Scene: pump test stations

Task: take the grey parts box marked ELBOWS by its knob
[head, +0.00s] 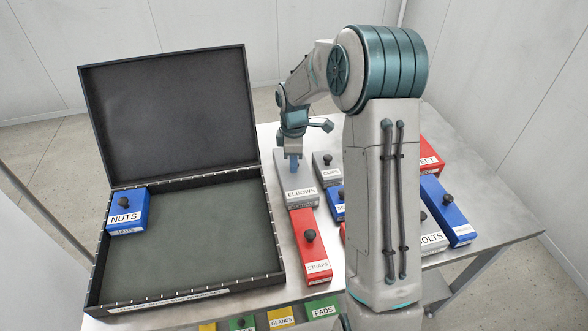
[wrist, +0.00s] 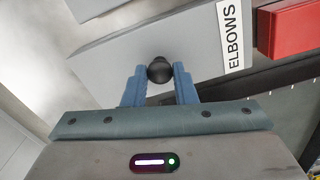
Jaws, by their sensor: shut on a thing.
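The grey parts box marked ELBOWS (head: 297,194) stands on the table to the right of the open black case. In the wrist view the box (wrist: 195,50) fills the upper middle, with its white ELBOWS label at the right. Its round black knob (wrist: 160,70) sits between the two blue fingers of my gripper (wrist: 160,78). My gripper is shut on the knob. In the head view my gripper (head: 293,165) points down over the box's far half and hides the knob.
The black case (head: 271,230) holds a blue NUTS box (head: 125,214) at its left. A red STRAPS box (head: 311,250) stands just in front of the ELBOWS box. A grey CLIPS box (head: 326,170) stands close on its right. My arm hides part of the table.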

